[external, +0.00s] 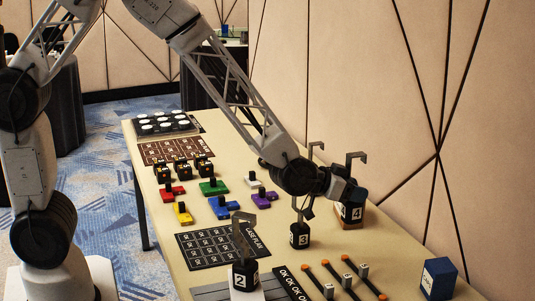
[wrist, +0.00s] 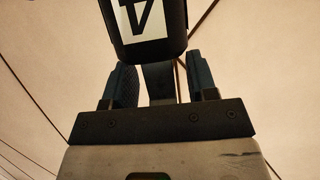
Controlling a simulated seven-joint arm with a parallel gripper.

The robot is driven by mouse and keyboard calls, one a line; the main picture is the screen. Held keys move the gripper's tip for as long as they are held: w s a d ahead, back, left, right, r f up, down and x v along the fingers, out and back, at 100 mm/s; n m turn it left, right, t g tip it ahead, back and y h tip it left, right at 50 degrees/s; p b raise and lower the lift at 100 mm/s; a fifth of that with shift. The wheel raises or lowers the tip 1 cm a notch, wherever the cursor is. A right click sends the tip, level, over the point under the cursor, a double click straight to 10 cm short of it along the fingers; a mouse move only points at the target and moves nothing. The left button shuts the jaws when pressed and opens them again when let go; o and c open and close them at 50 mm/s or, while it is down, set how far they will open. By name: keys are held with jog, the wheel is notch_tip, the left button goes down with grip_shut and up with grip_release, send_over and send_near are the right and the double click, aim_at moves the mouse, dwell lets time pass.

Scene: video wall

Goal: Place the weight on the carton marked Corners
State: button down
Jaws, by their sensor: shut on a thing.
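A dark weight marked 4 (external: 351,212) with a grey hook on top is at the right side of the table, just over a brown block. I cannot tell whether it touches the block. My gripper (external: 346,190) is shut on this weight near its upper part. In the wrist view the weight (wrist: 148,28) shows its label upside down just beyond the fingers (wrist: 160,82), with a grey stem between them. A blue carton (external: 438,279) with white lettering stands at the near right; its word is too small to read. Weights marked 3 (external: 300,236) and 2 (external: 243,278) stand nearer.
A dark printed mat (external: 217,244), coloured blocks (external: 214,187) and a tray of white discs (external: 165,124) fill the left side. The panelled wall is close on the right.

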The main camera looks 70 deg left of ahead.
aim_at(348, 159)
notch_tip(348, 159, up, 8)
jog(key=shift+f, duration=0.2)
jog(key=s+a, duration=0.2)
jog(key=a, duration=0.8)
jog(key=s+a, duration=0.2)
jog(key=a, duration=0.8)
jog(key=shift+n+y, duration=0.3)
jog(key=shift+y, duration=0.1)
jog(key=shift+f, duration=2.75)
jog(key=w+a+f, duration=0.1)
jog(key=w, duration=1.5)
jog(key=shift+a+f, duration=0.2)
jog(key=shift+f, duration=0.05)
jog(key=shift+f, duration=0.1)
jog(key=shift+f, duration=1.6)
